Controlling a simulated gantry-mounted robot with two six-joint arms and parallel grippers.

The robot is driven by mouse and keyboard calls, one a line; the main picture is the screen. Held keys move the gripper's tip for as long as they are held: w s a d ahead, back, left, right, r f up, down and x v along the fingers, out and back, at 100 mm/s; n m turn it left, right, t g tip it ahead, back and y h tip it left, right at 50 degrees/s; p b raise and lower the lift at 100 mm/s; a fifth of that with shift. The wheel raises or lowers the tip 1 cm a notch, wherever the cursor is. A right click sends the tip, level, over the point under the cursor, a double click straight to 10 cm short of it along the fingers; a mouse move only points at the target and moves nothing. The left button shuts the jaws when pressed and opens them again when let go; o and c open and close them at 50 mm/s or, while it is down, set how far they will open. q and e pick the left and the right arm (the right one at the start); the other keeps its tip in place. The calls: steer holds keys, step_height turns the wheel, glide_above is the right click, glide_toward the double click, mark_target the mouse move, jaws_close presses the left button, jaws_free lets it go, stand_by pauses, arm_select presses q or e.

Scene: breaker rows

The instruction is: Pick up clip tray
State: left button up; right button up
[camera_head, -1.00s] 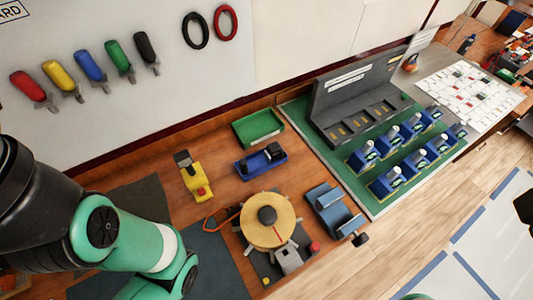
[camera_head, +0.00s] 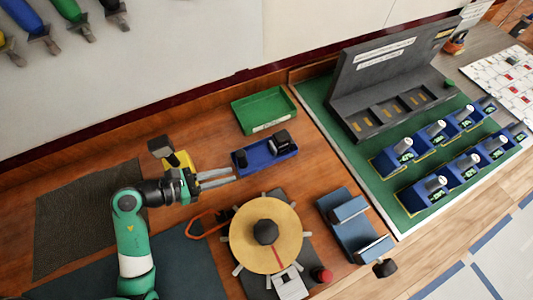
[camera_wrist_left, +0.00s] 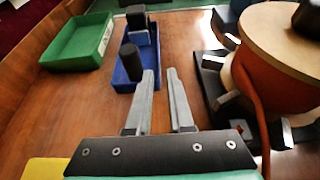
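A green open tray (camera_head: 264,107) with a pale label on its front stands near the back wall; it looks empty. It also shows at the upper left of the left wrist view (camera_wrist_left: 76,61). A small blue tray (camera_head: 262,161) holding black parts sits just in front of it, and it also shows in the left wrist view (camera_wrist_left: 121,84). I cannot tell from a label which one is the clip tray. My left gripper (camera_head: 234,174) is open, with an empty gap between its fingers (camera_wrist_left: 160,72). Its tips point at the blue tray's near end, seemingly just short of it.
A round wooden-topped reel (camera_head: 252,249) stands close in front of the fingers. A blue-grey holder (camera_head: 351,222) and a green board (camera_head: 318,102) with several blue breakers lie right. Bare wood lies left of the green tray.

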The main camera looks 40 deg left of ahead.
arm_select(q)
glide_toward(263, 165)
steer(key=x, duration=0.3)
steer(key=shift+s+d, duration=0.1)
steer(key=shift+d, duration=0.1)
steer(key=shift+x, duration=3.05)
steer(key=shift+a, duration=0.2)
steer(key=shift+c, duration=0.3)
jaws_close()
steer(key=shift+r, duration=0.15)
